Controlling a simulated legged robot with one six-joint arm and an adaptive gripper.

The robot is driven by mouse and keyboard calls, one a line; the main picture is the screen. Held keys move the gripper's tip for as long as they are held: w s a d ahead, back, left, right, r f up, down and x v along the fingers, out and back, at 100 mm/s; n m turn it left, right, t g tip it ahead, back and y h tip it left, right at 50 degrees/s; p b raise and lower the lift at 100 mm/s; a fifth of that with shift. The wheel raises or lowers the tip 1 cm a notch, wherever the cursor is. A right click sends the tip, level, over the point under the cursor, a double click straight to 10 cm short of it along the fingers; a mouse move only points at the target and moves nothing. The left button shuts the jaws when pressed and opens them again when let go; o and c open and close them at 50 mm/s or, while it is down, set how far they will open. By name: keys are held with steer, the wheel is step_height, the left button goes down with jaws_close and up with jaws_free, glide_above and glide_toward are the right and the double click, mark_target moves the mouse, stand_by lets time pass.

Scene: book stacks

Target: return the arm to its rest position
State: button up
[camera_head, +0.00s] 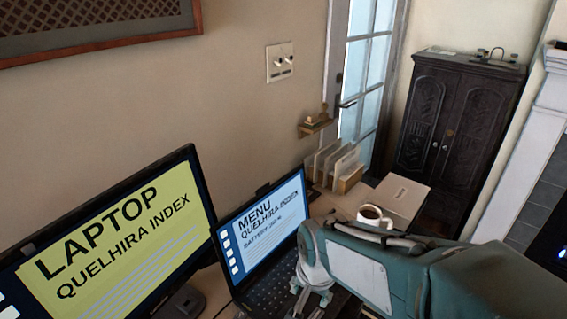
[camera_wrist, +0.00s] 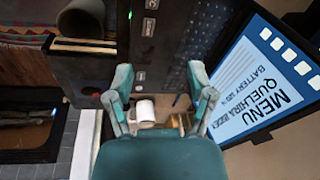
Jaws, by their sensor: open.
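My teal arm (camera_head: 465,275) reaches in from the lower right in the head view, raised and stretched out over the desk. My gripper (camera_head: 313,298) is at its left end, in front of the open laptop's keyboard (camera_head: 272,292). In the wrist view my gripper (camera_wrist: 160,76) has its two fingers spread apart with nothing held between them. A white mug (camera_wrist: 145,110) shows between the fingers, farther off. The laptop screen (camera_wrist: 272,85) is to the right of the fingers in that view. My arm hides part of the desk.
A white mug of dark drink (camera_head: 373,216) stands just behind my arm, close to a box or folder (camera_head: 401,198). A large monitor (camera_head: 115,240) stands at left, and the laptop screen (camera_head: 262,232) beside it. A dark cabinet (camera_head: 455,140) stands at the back right.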

steer(key=s+d+r+n+t, duration=0.3)
steer(key=s+d+r+n, duration=0.1)
steer(key=s+d+r, duration=0.5)
steer(key=shift+s+d+r+n+t+h, duration=0.3)
steer(key=shift+s+d+n, duration=0.1)
steer(key=shift+d, duration=0.25)
